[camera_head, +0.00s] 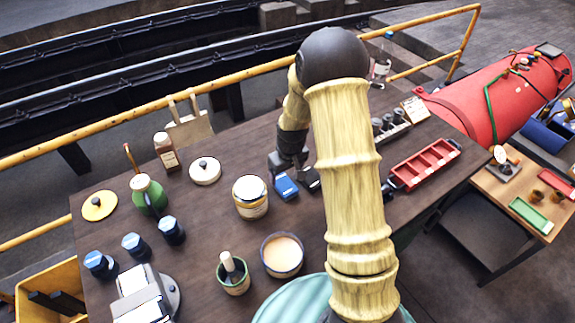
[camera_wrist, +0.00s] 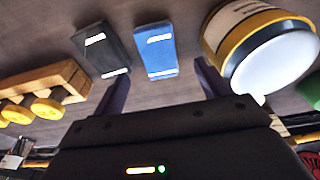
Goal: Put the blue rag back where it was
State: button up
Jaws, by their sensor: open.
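The blue rag (camera_head: 286,187) lies folded flat on the dark wooden bench, right of a cream jar with a yellow band (camera_head: 250,197). In the wrist view the blue rag (camera_wrist: 160,52) shows a white stripe at each end. A black rag (camera_wrist: 102,48) of like shape lies beside it. My gripper (camera_wrist: 162,85) is open and empty. Its two fingers stand apart, with the blue rag seen between and beyond their tips. In the head view my arm partly hides the area around the rags.
Left on the bench are a green oil can (camera_head: 149,195), a white lidded pot (camera_head: 205,170) and several blue-capped bottles. A cream-filled bowl (camera_head: 282,255) stands in front. A red tray (camera_head: 425,165) lies right. A wooden block with yellow knobs (camera_wrist: 45,92) shows in the wrist view.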

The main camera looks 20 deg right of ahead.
aim_at(288, 189)
jog(key=shift+s+d+r+b, duration=0.15)
jog(key=shift+r+b, duration=0.1)
jog(key=shift+r, duration=1.05)
jog(key=shift+s+d+r+b, duration=0.1)
jog(key=shift+s+r+b, duration=0.1)
jog(key=shift+r, duration=1.05)
jog(key=shift+a, duration=0.1)
jog(key=s+r+m, duration=0.1)
jog(key=s+r, duration=0.3)
jog(key=s, duration=0.5)
jog(key=s+r+m, duration=0.2)
jog(key=s+r, duration=0.2)
jog(key=s, duration=0.5)
jog(key=shift+s+a+r+m+t+h, duration=0.2)
jog(key=shift+s+a+m+t+h, duration=0.1)
jog(key=shift+s+t, duration=0.1)
